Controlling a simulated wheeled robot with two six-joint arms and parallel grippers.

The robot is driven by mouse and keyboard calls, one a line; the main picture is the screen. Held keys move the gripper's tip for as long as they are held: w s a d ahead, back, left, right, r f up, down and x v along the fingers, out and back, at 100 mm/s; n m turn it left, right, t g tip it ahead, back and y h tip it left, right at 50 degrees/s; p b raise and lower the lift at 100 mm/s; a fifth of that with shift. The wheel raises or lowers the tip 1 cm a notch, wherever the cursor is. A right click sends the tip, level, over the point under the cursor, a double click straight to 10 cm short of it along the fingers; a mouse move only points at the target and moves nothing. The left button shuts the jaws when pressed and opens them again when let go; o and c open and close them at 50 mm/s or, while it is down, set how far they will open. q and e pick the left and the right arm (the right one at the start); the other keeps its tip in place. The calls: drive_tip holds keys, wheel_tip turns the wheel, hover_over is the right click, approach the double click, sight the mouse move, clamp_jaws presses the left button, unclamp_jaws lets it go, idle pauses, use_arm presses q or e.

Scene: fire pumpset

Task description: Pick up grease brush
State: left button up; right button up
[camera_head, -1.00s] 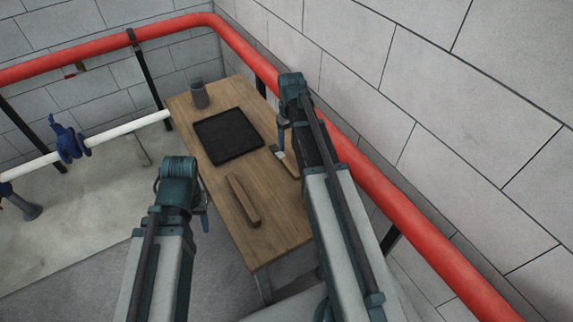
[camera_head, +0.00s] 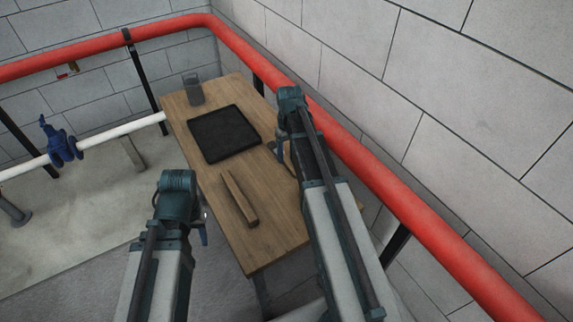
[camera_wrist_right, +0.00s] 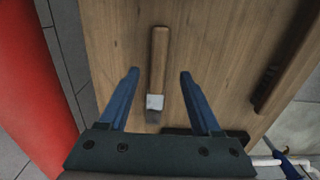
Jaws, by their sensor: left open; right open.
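The grease brush (camera_wrist_right: 158,65) lies on the wooden table in the right wrist view, with a wooden handle, a pale metal collar and a dark tip. My right gripper (camera_wrist_right: 158,75) is open and empty, its two blue fingers on either side of the brush's collar end. Whether they touch the brush or the table cannot be told. In the head view my right gripper (camera_head: 280,150) is over the table's right edge, and my arm hides most of the brush. My left gripper (camera_head: 203,228) is beside the table's left edge, mostly hidden by its own arm.
The wooden table (camera_head: 215,182) also holds a wire brush (camera_head: 240,200) with a wooden back, a black tray (camera_head: 224,133) and a grey cup (camera_head: 194,90). A red pipe (camera_head: 350,155) runs close along the table's right side. Open floor lies to the left.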

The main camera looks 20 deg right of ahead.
sight(289, 163)
drive_tip(key=f+b, duration=0.2)
drive_tip(key=f, duration=0.1)
drive_tip(key=f+b, duration=0.1)
drive_tip(key=b, duration=0.1)
drive_tip(key=shift+w+d+f, duration=0.1)
drive_tip(key=shift+w+f, duration=0.2)
drive_tip(key=shift+f, duration=0.1)
drive_tip(key=shift+r, duration=0.1)
drive_tip(key=shift+c, duration=0.3)
clamp_jaws()
